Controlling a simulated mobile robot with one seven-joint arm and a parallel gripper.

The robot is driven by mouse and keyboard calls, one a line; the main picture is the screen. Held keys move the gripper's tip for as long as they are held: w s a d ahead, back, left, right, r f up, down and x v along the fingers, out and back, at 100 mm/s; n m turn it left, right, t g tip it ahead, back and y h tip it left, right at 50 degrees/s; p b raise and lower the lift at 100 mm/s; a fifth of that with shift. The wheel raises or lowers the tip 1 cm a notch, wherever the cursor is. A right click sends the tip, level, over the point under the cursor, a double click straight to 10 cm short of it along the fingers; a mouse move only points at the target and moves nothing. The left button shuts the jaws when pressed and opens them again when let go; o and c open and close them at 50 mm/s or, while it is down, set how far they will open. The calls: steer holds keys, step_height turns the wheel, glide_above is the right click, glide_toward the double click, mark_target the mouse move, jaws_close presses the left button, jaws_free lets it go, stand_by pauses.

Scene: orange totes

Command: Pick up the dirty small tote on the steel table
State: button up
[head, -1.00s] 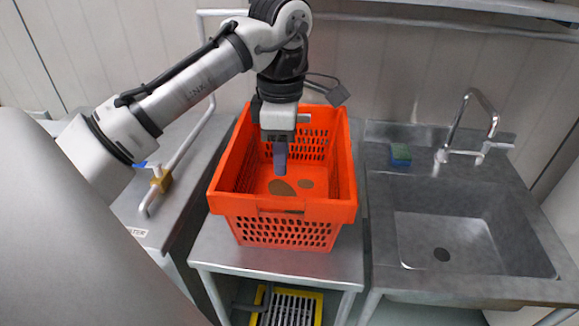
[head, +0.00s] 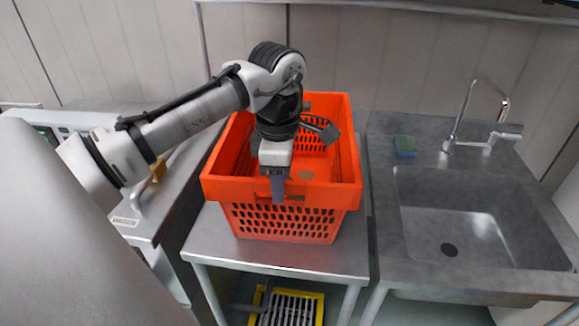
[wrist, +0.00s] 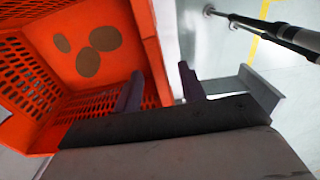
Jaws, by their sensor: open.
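The orange tote (head: 341,190) with slotted walls stands upright on the steel table (head: 290,255). Brown stains show on its inside floor in the wrist view (wrist: 88,62). My gripper (head: 277,190) is over the tote's near wall, pointing down. In the wrist view my gripper (wrist: 160,90) is open, with one finger on the inner side of the tote's rim (wrist: 150,35) and the other on the outer side. The rim runs toward the gap between the fingers. I cannot tell whether either finger touches the wall.
A steel sink (head: 470,220) with a tap (head: 475,115) is to the right of the table. A green and blue sponge (head: 405,146) lies by the sink. A grey counter with a machine is at left. A yellow-framed floor drain (head: 290,308) shows below the table.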

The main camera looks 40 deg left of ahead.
steer(key=shift+f, duration=0.45)
steer(key=shift+r, duration=0.1)
steer(key=shift+c, duration=0.3)
jaws_close()
stand_by(0.8)
